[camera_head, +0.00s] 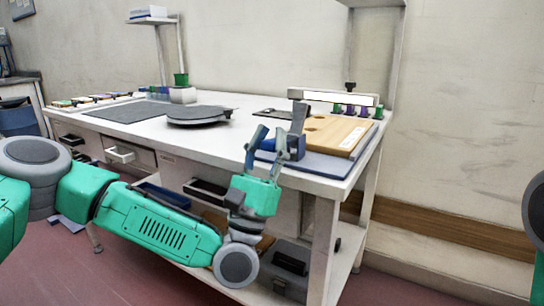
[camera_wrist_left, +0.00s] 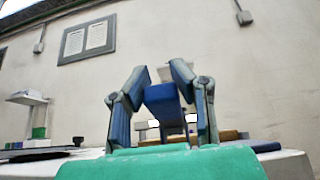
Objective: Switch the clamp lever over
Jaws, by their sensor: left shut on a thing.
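The clamp (camera_head: 297,145) stands at the front right corner of the workbench, beside a wooden board. A grey-blue upright part rises from it. In the left wrist view, the blue clamp lever (camera_wrist_left: 162,98) lies between the two fingers. My left gripper (camera_head: 271,132) reaches up from the front of the bench and is shut on the lever; its fingers also show in the left wrist view (camera_wrist_left: 158,76). In the head view the fingers partly hide the lever, so its exact angle is hard to tell. My right gripper is out of view.
The wooden board (camera_head: 338,133) lies on a blue-grey base right of the clamp. Several small purple and green pieces (camera_head: 358,111) stand behind it. A round grey plate (camera_head: 199,116) and a dark mat (camera_head: 131,111) lie farther left. The bench top (camera_head: 225,143) between plate and clamp is clear.

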